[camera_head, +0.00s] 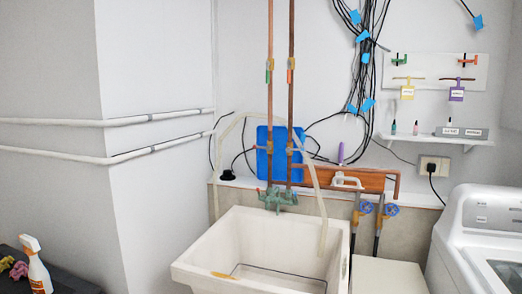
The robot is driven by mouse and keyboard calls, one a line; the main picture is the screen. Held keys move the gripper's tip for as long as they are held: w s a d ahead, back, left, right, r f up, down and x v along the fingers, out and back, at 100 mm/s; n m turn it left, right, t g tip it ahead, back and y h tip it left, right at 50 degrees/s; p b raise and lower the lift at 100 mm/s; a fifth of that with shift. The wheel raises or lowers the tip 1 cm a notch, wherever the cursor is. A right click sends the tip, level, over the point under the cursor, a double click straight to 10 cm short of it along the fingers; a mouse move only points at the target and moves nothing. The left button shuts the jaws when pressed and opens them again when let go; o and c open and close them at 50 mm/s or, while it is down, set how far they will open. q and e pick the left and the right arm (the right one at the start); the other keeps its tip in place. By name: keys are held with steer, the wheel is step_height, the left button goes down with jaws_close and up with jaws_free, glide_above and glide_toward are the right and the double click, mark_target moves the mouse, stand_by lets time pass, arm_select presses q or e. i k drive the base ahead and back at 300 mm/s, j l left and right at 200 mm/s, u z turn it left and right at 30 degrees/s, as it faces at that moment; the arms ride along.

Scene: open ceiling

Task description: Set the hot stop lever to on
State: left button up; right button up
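Neither of my grippers is in view. Two copper pipes run down the wall above the sink. The left pipe carries a small green lever (268,76) and the right pipe a small orange-red lever (290,76); both appear to hang along their pipes. A white wall panel (437,70) at the upper right also bears a green lever (402,60) and an orange-red lever (468,61). Below these are a yellow tag (407,93) and a purple tag (456,94), too small to read. I cannot tell which lever is the hot stop lever.
A white utility sink (205,257) stands below a green faucet (277,198). Two valves with blue handles (364,208) sit right of it. A white washing machine (460,225) fills the right edge. A spray bottle (36,268) stands on a dark surface at lower left.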

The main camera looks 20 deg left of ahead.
mark_target(269, 148)
steer(key=i+j+z, duration=0.15)
steer(key=j, duration=0.15)
steer(key=i+j+z, duration=0.1)
steer(key=j, duration=0.25)
steer(key=i+j+z, duration=0.15)
steer(key=j, duration=0.2)
steer(key=i+j+z, duration=0.1)
steer(key=j, duration=0.25)
steer(key=i+j+z, duration=0.15)
steer(key=j, duration=0.2)
